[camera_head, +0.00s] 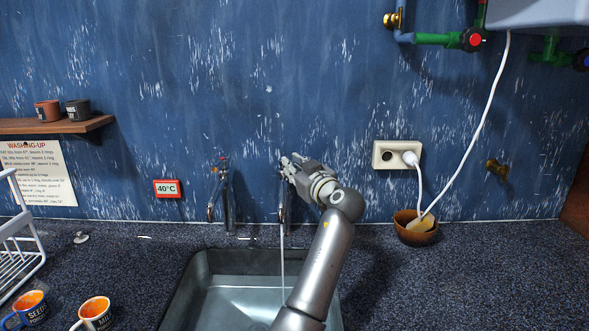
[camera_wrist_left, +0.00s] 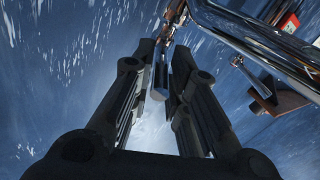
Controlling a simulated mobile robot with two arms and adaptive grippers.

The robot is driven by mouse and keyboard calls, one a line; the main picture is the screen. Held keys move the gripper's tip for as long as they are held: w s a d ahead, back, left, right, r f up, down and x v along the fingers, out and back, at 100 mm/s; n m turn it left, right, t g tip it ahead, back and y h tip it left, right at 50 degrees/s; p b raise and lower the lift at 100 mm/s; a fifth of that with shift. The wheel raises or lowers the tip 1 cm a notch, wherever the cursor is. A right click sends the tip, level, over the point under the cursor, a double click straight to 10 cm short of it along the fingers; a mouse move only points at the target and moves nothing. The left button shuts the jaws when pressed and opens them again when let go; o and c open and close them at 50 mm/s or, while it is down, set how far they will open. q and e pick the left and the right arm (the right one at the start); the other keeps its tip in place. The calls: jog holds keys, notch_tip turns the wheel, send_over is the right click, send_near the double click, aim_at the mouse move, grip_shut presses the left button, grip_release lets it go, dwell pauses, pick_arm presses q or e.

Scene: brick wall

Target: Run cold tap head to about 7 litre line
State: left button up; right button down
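Two taps stand at the back of the sink, the left-hand tap (camera_head: 229,205) and the right-hand tap (camera_head: 286,212). A thin stream of water (camera_head: 282,265) falls from the right-hand tap into the metal sink (camera_head: 205,262). Water covers the sink's floor; I see no readable litre lines. My left gripper (camera_head: 287,166) is at the top of the right-hand tap and mostly hides its head. In the left wrist view its fingers (camera_wrist_left: 166,62) are close together around a small grey part (camera_wrist_left: 160,82), seemingly the tap head. My right gripper is not in view.
A socket (camera_head: 388,155) with a white cable and a wooden bowl (camera_head: 414,228) are at right. A dish rack (camera_head: 15,245) and two mugs (camera_head: 95,313) (camera_head: 30,307) stand at left. A washing-up notice (camera_head: 36,178) hangs above.

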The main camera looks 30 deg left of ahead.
pick_arm(q)
jog(key=shift+o, duration=1.2)
jog(key=v, duration=1.2)
dwell(3.6)
